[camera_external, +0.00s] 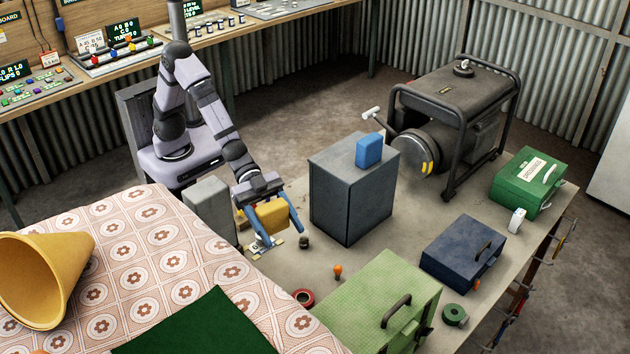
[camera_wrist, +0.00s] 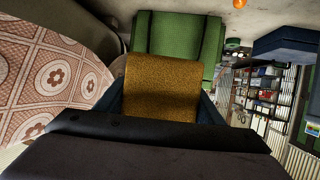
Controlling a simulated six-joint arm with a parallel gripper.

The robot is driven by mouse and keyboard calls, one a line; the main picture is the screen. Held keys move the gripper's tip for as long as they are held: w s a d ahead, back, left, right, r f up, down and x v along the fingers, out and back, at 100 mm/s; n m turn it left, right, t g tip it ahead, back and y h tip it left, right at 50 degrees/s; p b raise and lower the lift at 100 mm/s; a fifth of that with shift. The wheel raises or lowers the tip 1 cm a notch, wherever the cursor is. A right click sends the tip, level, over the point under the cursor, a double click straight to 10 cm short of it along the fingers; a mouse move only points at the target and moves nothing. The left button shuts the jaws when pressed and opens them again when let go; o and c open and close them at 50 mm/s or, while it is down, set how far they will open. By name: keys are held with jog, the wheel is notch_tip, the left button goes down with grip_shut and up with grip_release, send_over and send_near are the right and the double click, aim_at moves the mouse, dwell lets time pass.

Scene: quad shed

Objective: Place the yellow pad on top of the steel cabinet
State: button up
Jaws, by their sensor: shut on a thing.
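The yellow pad (camera_external: 272,215) is held between the blue fingers of my gripper (camera_external: 270,217), in the air near the table's left side. In the wrist view the yellow pad (camera_wrist: 162,88) fills the middle, with the fingers at its sides. The steel cabinet (camera_external: 352,190) is a dark grey-blue box standing upright to the right of my gripper. A blue pad (camera_external: 369,150) stands on the cabinet's top, towards its right side. The yellow pad is apart from the cabinet and lower than its top.
A generator (camera_external: 455,115) stands behind the cabinet. A green case (camera_external: 385,305), a navy case (camera_external: 462,253) and a green first-aid box (camera_external: 528,183) lie to the right and front. A patterned cloth (camera_external: 150,250) with a yellow cone (camera_external: 45,275) is at left. Small items lie near my gripper.

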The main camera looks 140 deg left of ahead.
jog(key=w+a+r+y+p, duration=0.1)
jog(key=a+r+p, duration=0.1)
jog(key=a+r, duration=0.55)
jog(key=a+r+p, duration=0.2)
jog(key=a+r, duration=0.2)
jog(key=a, duration=0.6)
jog(key=s+a+r+n+y+p, duration=0.15)
jog(key=s+a, duration=0.25)
jog(key=a, duration=0.4)
jog(key=s+a+r+n+p, duration=0.1)
jog(key=s+a+r+p, duration=0.2)
jog(key=a, duration=0.6)
jog(key=shift+m, duration=0.25)
jog(key=shift+s+d+f+b, duration=0.15)
jog(key=shift+f+b, duration=0.15)
jog(key=shift+f, duration=2.25)
jog(key=shift+s+d+f+b, duration=0.1)
jog(key=shift+f+b, duration=0.15)
jog(key=shift+f, duration=2.3)
jog(key=shift+f, duration=0.1)
jog(key=o, duration=1)
